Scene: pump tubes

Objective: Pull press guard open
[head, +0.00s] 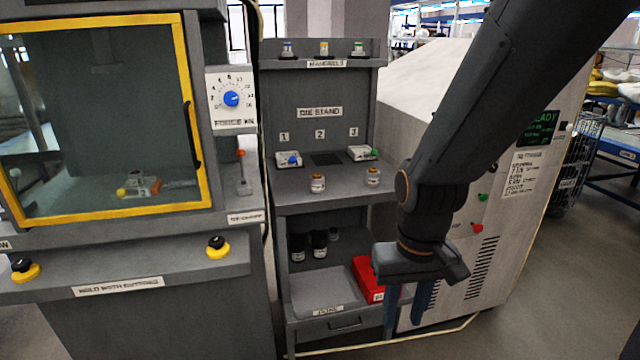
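The press guard (191,75) is a yellow-framed clear panel on the front of the grey press at the left. It looks shut, lying across the press opening. A dark vertical handle (192,135) sits on its right side. Behind the panel, a small grey piece with yellow and red parts (138,187) stands on the press bed. My gripper (405,322) hangs fingers down at the lower right, in front of the die stand's right side. It is well apart from the guard and handle. Its two bluish fingers are apart, with nothing visible between them.
A force dial (231,99) and a red-tipped lever (241,172) stand right of the guard. Yellow-and-black buttons (217,247) sit on the ledge below. The die stand (320,92) with jars and a red bin (364,274) is between press and gripper. A pale cabinet (520,230) stands behind my arm.

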